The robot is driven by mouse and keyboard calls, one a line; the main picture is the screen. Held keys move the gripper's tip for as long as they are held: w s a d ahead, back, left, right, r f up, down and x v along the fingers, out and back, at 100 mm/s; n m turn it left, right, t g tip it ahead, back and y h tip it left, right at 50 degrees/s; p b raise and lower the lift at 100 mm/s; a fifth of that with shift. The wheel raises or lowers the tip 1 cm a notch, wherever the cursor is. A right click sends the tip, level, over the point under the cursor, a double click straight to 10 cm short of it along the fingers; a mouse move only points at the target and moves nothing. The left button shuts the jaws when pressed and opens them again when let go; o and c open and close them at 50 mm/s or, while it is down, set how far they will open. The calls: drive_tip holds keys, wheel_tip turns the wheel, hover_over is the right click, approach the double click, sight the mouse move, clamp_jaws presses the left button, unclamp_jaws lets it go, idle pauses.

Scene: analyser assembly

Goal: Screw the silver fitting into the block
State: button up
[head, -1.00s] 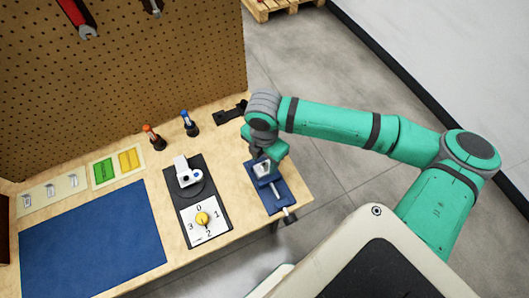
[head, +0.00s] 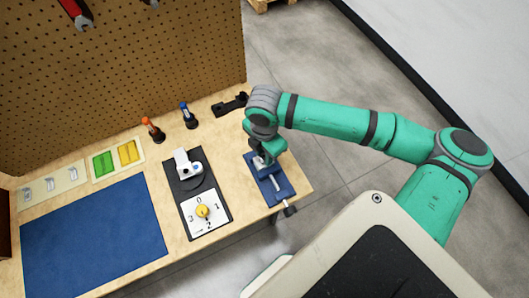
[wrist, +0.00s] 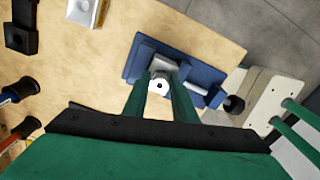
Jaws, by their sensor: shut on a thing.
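My gripper (wrist: 162,88) is shut on the silver fitting (wrist: 158,85), which shows as a pale round end with a dark centre between the green fingers. The grey block (wrist: 157,62) sits in the blue vise (wrist: 205,75), directly beyond the fitting. In the head view my gripper (head: 261,157) points down over the blue vise (head: 277,190) at the bench's right end. The fingers and hand mostly hide the fitting and block there. I cannot tell how deep the fitting sits in the block.
A black plate with a white part (head: 187,164) and a yellow dial (head: 203,212) lies left of the vise. Orange (head: 152,130) and blue (head: 188,115) screwdrivers stand behind. A blue mat (head: 95,232) covers the left front. The vise handle (head: 289,210) overhangs the front edge.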

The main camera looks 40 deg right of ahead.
drive_tip(key=m, duration=0.4)
drive_tip(key=shift+s+m, duration=0.1)
drive_tip(key=shift+m, duration=0.2)
drive_tip(key=o, duration=1.1)
drive_tip(key=shift+o, duration=0.2)
drive_tip(key=o, duration=0.5)
drive_tip(key=shift+o, duration=0.2)
drive_tip(key=shift+r, duration=3.45)
